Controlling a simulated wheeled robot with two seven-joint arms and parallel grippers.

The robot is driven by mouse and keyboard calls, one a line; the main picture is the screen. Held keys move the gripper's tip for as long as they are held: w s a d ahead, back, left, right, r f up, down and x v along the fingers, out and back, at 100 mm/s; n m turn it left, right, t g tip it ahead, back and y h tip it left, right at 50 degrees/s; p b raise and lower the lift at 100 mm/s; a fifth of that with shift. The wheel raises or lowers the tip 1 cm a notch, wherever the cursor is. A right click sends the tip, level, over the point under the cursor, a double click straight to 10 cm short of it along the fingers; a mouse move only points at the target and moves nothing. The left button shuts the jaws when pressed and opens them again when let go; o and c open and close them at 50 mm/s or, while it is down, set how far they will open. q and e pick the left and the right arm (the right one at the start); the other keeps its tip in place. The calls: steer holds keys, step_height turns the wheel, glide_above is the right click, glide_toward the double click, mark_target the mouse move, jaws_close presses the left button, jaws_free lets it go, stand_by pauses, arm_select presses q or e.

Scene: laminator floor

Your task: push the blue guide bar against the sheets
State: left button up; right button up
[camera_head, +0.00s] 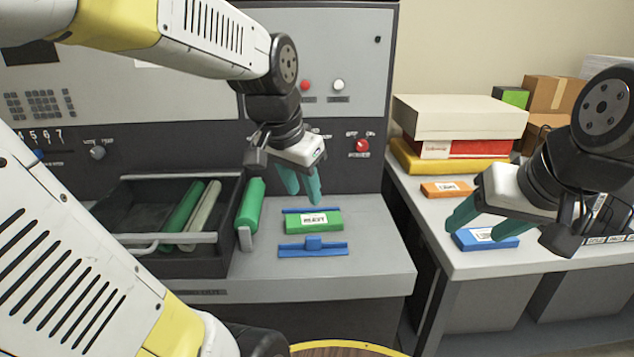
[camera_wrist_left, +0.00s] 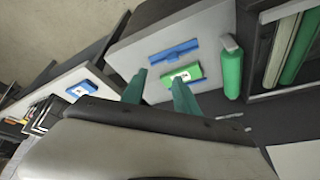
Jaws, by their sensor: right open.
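The blue guide bar (camera_head: 313,247) lies on the grey shelf of the machine, with a raised grip at its middle. It also shows in the left wrist view (camera_wrist_left: 174,51). The sheets, a green labelled stack (camera_head: 314,222), lie just behind the bar, with a narrow gap between them. A second blue strip (camera_head: 300,210) lies along the stack's far side, partly hidden. My left gripper (camera_head: 303,190) is above the far side of the stack, open and empty, fingers pointing down. My right gripper (camera_head: 460,217) is open over the right table, close to a blue labelled pack (camera_head: 487,238).
A green roller (camera_head: 250,205) stands left of the stack, beside a dark drawer (camera_head: 200,265) holding a green and a pale roller. An orange pack (camera_head: 446,189) and stacked boxes (camera_head: 460,118) sit on the right table. The shelf right of the stack is clear.

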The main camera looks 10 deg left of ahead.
stand_by(0.3)
arm_select(q)
steer(key=m+g+y, duration=0.6)
steer(key=m, duration=0.4)
glide_above(314, 236)
steer(key=d, duration=0.3)
step_height(314, 236, down, 17)
steer(key=x, duration=0.7)
steer(key=shift+w+a, duration=0.2)
steer(key=shift+w, duration=0.15)
steer(key=shift+h, duration=0.3)
jaws_close()
